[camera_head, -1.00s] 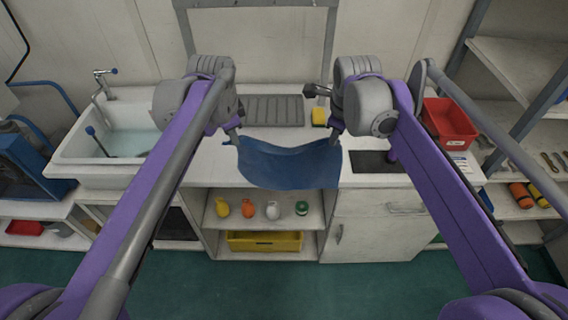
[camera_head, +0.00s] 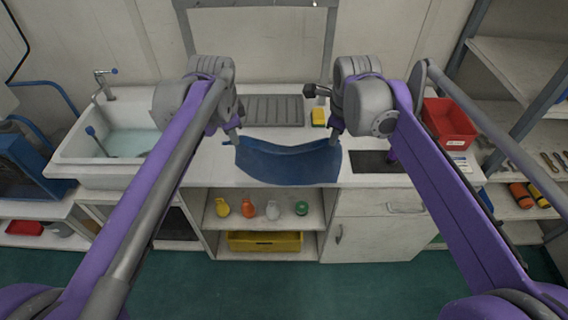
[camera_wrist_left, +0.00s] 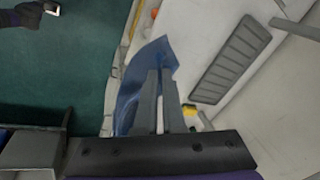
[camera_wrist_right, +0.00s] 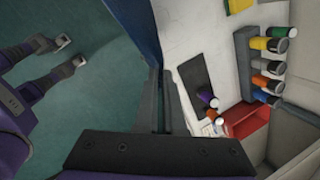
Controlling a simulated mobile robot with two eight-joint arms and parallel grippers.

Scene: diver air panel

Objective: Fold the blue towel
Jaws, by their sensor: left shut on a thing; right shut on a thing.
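The blue towel (camera_head: 288,164) hangs between my two grippers at the front edge of the white counter, its top edge sagging in the middle. My left gripper (camera_head: 235,138) is shut on its left upper corner. My right gripper (camera_head: 335,136) is shut on its right upper corner. In the left wrist view the towel (camera_wrist_left: 128,98) shows beside and beyond the closed fingers (camera_wrist_left: 160,76). In the right wrist view a blue strip of towel (camera_wrist_right: 143,40) runs up from the fingers (camera_wrist_right: 159,75). Whether the lower edge touches the counter is hard to tell.
A sink (camera_head: 117,140) is at the left and a ribbed drainer mat (camera_head: 275,111) lies behind the towel. A yellow sponge (camera_head: 319,116), a dark plate (camera_head: 377,161) and a red bin (camera_head: 449,122) are to the right. Coloured bottles stand on the shelf below.

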